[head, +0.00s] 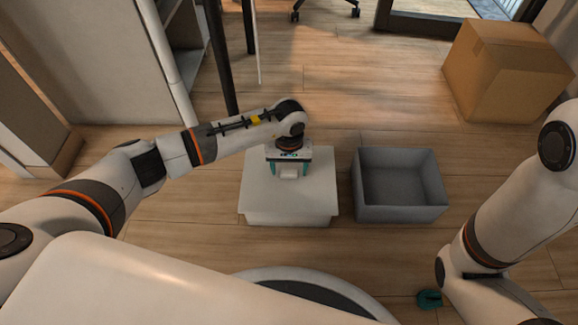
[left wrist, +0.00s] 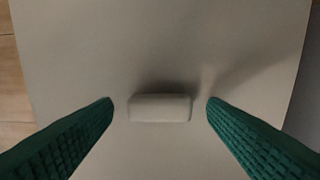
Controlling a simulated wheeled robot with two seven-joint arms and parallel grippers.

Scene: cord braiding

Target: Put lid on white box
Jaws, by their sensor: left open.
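The white lid (head: 262,200) lies flat on top of the white box (head: 287,220), covering its opening, with its edges close to the box walls. Its small white block handle (left wrist: 160,108) stands up in the middle of the lid in the left wrist view. My left gripper (head: 289,170) points down over the lid. Its green fingers are open, one on each side of the handle, with a visible gap on both sides. My right gripper (head: 430,299) shows only as a bit of teal finger at the lower right, mostly hidden by my right arm.
An open, empty grey bin (head: 402,211) stands on the wooden floor just right of the white box. A cardboard box (head: 510,72) is at the upper right. Dark table-like legs (head: 222,60) and a pale cabinet (head: 85,60) stand at the upper left. The floor behind the bin is clear.

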